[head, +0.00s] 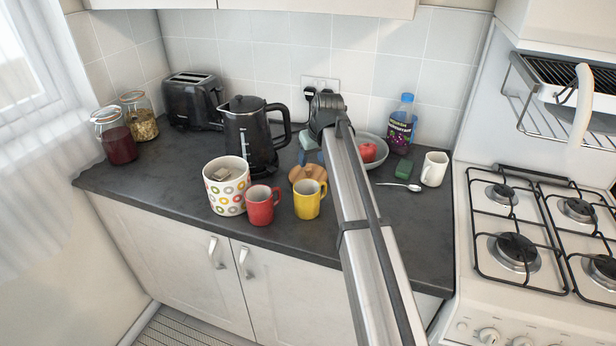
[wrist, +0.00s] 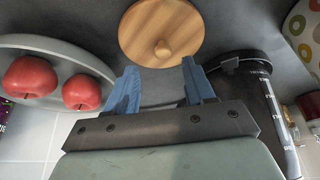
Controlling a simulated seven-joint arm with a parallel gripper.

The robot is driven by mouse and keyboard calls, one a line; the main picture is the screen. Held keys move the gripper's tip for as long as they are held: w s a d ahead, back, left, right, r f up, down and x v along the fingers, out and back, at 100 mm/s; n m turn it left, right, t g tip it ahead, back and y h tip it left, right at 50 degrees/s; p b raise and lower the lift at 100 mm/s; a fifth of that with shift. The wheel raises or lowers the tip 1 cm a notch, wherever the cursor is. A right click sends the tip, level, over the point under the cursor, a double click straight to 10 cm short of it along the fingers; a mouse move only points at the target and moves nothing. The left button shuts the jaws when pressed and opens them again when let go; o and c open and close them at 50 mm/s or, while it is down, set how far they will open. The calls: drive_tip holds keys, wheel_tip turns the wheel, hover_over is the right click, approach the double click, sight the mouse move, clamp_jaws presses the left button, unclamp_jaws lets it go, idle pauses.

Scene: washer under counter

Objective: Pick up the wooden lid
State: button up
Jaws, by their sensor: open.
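The wooden lid (head: 308,174) is a round light-brown disc on the dark counter, behind the yellow mug and right of the kettle. In the wrist view the lid (wrist: 160,32) lies flat, with a small round knob facing up. My gripper (wrist: 160,66) has two blue fingers spread apart, with nothing between them. The lid is beyond the fingertips, roughly centred on the gap. In the head view my gripper (head: 310,157) is just behind the lid, partly hidden by my arm. I cannot tell its exact height above the counter.
A black kettle (head: 250,135) stands close on the left. A grey bowl (head: 378,152) with red fruit is on the right. A yellow mug (head: 309,199), red mug (head: 262,205) and dotted pot (head: 227,186) stand in front. A spoon (head: 400,186) and white mug (head: 434,169) are further right.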

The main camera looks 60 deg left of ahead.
sight(308, 168)
drive_tip(key=x, duration=0.4)
drive_tip(key=shift+s+f, duration=0.2)
drive_tip(key=shift+s, duration=0.05)
clamp_jaws()
